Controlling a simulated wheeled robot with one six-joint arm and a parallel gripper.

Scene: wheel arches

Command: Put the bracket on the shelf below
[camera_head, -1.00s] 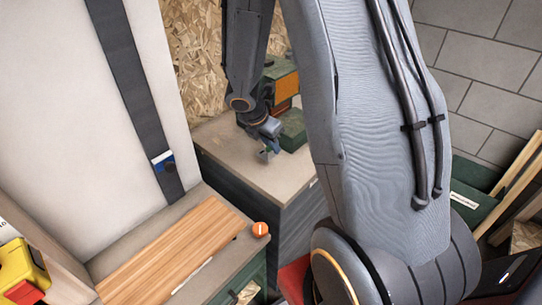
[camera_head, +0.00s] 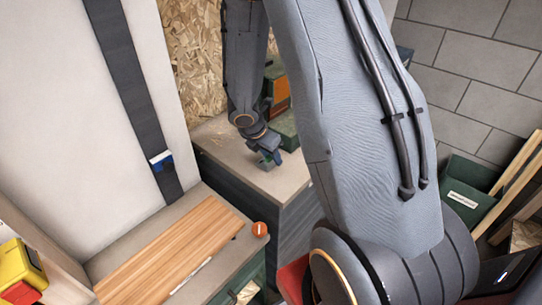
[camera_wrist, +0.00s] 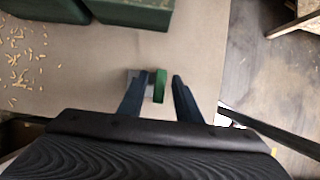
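The bracket (camera_wrist: 160,86), a small piece with a green upright part and a grey plate, is on the beige bench top (camera_wrist: 95,70). It shows small and partly covered in the head view. My gripper (camera_wrist: 157,78) has its two dark blue fingers apart, one on each side of the bracket. A gap shows between the green part and the right finger; the left finger overlaps the grey plate in the picture. In the head view my gripper (camera_head: 268,158) is low over the bench top near its front edge. I cannot make out the shelf below.
A green box (camera_wrist: 130,10) stands close beyond the bracket. Wood shavings (camera_wrist: 15,45) lie at the left. A lower bench with a wooden board (camera_head: 175,255) and an orange round object (camera_head: 260,229) is at the front left. Another green box (camera_head: 465,195) is at the right.

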